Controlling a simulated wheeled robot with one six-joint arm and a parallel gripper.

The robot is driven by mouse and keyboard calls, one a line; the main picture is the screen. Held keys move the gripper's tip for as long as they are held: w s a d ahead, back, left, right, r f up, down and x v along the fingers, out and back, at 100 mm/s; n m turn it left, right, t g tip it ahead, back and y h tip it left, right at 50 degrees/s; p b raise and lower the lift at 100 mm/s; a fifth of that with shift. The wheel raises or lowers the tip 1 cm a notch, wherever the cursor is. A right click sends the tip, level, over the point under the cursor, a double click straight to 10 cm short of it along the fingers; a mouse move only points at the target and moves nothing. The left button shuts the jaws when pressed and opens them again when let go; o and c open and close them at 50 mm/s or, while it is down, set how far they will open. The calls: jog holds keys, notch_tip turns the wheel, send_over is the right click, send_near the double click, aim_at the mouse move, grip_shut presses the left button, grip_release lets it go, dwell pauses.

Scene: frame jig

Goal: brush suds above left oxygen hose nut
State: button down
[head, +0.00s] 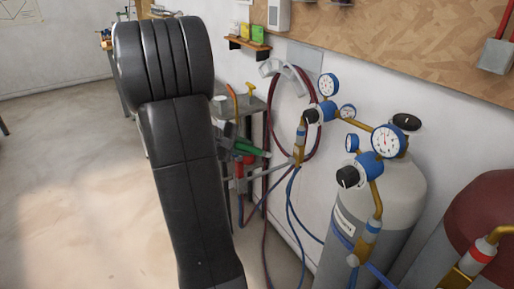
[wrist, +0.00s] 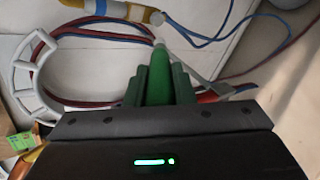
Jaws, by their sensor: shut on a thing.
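My gripper (wrist: 160,88) is shut on a green tapered brush (wrist: 160,72); its pale tip points away from the jaws. In the head view the brush (head: 248,149) points right, toward the left regulator's hose fitting. The left oxygen hose nut (head: 299,147) is brass, below a blue-bodied regulator (head: 322,112). In the wrist view a brass fitting with a blue band (wrist: 135,11) lies just beyond the brush tip, with a gap in the picture. I cannot tell the depth between them. No suds can be made out.
A grey bar (head: 273,172) reaches toward the fitting from the left. Blue and dark red hoses hang below and behind, looped on a grey wall holder (head: 285,70). A grey cylinder (head: 395,195) with a second regulator (head: 370,164) and a dark red cylinder (head: 480,215) stand right.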

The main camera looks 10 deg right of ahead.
dwell(0.4)
jog(key=shift+w+d+b, duration=0.3)
jog(key=shift+w+d, duration=0.15)
jog(key=shift+d, duration=0.7)
jog(key=shift+w+d+b, duration=0.25)
jog(key=shift+w+d, duration=0.15)
jog(key=shift+d, duration=0.8)
jog(key=shift+w+d+b, duration=0.3)
jog(key=shift+w+d, duration=0.15)
jog(key=shift+d, duration=0.7)
jog(key=shift+w+d, duration=0.25)
jog(key=shift+d, duration=0.5)
jog(key=shift+s+d+f+b, duration=0.1)
jog(key=shift+s+b, duration=0.35)
jog(key=shift+b, duration=0.05)
jog(key=s+b, duration=0.1)
jog(key=s+d+b, duration=0.1)
jog(key=s, duration=0.1)
